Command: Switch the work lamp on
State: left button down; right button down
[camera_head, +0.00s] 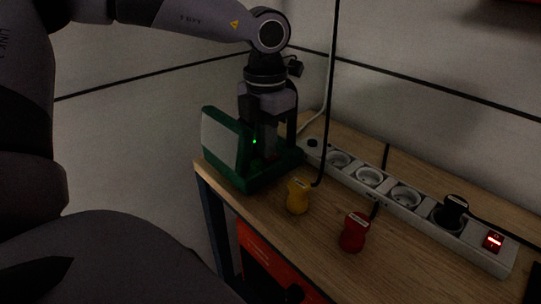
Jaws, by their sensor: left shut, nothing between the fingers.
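The work lamp looks to be the green-framed unit (240,172) with a pale flat panel, at the left end of the bench. Its panel looks unlit, and a small green light glows near its middle. My left gripper (268,145) points down at the lamp, shut and empty, right behind or beside the green light. I cannot tell if the fingers touch the lamp. My gripper and wrist hide part of the lamp's back. My right gripper is not in view.
A white power strip (425,216) runs along the wooden bench, with a black plug (454,206) in it and a lit red switch (493,241). A yellow plug (298,196) and a red plug (354,232) stand in front. A black cable hangs near my gripper. An orange case (262,262) is below.

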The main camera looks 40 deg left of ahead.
pick_arm(q)
jog(key=shift+f+b, duration=0.4)
jog(key=shift+f, duration=0.05)
dwell(0.3)
jog(key=shift+r+p, duration=2.15)
jog(key=shift+r, duration=1.4)
